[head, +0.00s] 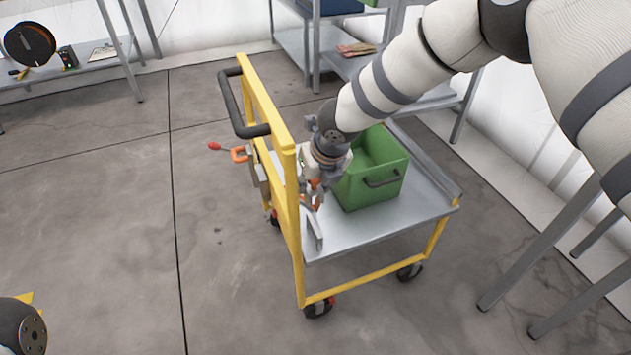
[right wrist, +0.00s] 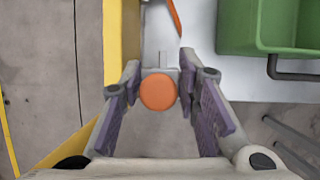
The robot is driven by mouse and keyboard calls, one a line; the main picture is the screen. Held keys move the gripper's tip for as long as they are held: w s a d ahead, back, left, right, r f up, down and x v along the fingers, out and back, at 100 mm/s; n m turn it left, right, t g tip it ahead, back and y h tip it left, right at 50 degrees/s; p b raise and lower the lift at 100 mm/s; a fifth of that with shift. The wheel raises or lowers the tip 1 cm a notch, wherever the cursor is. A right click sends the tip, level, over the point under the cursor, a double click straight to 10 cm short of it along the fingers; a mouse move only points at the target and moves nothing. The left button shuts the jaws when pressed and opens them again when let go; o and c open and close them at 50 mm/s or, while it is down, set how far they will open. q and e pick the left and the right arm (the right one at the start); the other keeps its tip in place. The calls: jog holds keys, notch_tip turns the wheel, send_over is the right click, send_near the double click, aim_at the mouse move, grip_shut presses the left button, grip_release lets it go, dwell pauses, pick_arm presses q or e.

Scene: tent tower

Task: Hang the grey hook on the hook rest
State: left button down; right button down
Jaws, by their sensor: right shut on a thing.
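My right gripper (right wrist: 158,95) is over the near left part of the cart, beside its yellow frame. In the right wrist view its fingers stand on either side of a round orange end (right wrist: 158,91), with a grey part just beyond; it is shut on this piece, which looks like the grey hook. In the head view a grey bar (head: 316,232) hangs below the gripper above the cart top, probably the same hook. A grey bracket (head: 262,183) on the yellow frame may be the hook rest; the arm and frame partly hide it. The left gripper does not show.
A green bin (head: 376,187) stands on the grey cart top (head: 405,215), right of the gripper. The yellow cart frame (head: 287,195) rises close on the left. A red-and-orange item (head: 240,154) sticks out left of it. Shelves stand at the back; the floor at left is clear.

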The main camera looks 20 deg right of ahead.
aim_at(312, 220)
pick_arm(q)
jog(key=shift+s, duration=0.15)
pick_arm(e)
jog(key=shift+s, duration=0.1)
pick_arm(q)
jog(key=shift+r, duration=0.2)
pick_arm(e)
jog(key=shift+r, duration=0.1)
